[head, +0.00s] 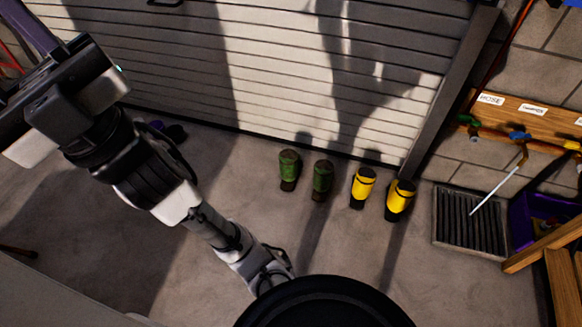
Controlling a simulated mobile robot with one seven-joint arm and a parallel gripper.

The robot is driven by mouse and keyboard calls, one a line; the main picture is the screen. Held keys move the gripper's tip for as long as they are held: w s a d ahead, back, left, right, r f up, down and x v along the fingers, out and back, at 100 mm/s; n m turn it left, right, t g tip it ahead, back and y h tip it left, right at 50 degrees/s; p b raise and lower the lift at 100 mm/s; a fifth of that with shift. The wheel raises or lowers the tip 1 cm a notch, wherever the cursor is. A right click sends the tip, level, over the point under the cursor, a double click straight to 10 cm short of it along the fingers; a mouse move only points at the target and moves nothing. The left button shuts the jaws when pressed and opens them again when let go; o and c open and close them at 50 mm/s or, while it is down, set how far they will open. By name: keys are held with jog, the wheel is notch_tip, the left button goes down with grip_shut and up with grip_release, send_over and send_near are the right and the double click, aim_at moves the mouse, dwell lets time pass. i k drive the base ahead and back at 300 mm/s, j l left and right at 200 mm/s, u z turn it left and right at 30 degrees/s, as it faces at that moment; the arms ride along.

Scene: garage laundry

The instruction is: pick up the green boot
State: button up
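Two green boots stand side by side on the concrete floor near the bottom of the roller door in the head view. The left green boot (289,169) is upright, with a dark lower part. The right green boot (322,179) looks much the same and stands a little nearer to me, with a small gap between them. My arm reaches up across the left side of the picture, well apart from both boots. I cannot make out my gripper's fingers in this view, and nothing of the arm touches the boots.
Two yellow boots, one (362,187) and another (400,200), stand right of the green pair. A dark ribbed tray (470,222) and a purple crate (540,220) are farther right. The roller door (290,60) closes off the back. Floor in front of the boots is clear.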

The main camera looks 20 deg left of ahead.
aim_at(290, 164)
jog(key=z, duration=0.9)
jog(key=i+j+u, duration=0.1)
jog(key=u, duration=0.35)
jog(key=i+u, duration=0.5)
jog(key=u, duration=0.35)
jog(key=i+l+u, duration=0.1)
jog(key=i+l, duration=0.3)
jog(key=i, duration=0.2)
jog(key=i+l+u, duration=0.15)
jog(key=i+l, duration=0.3)
jog(key=i, duration=0.1)
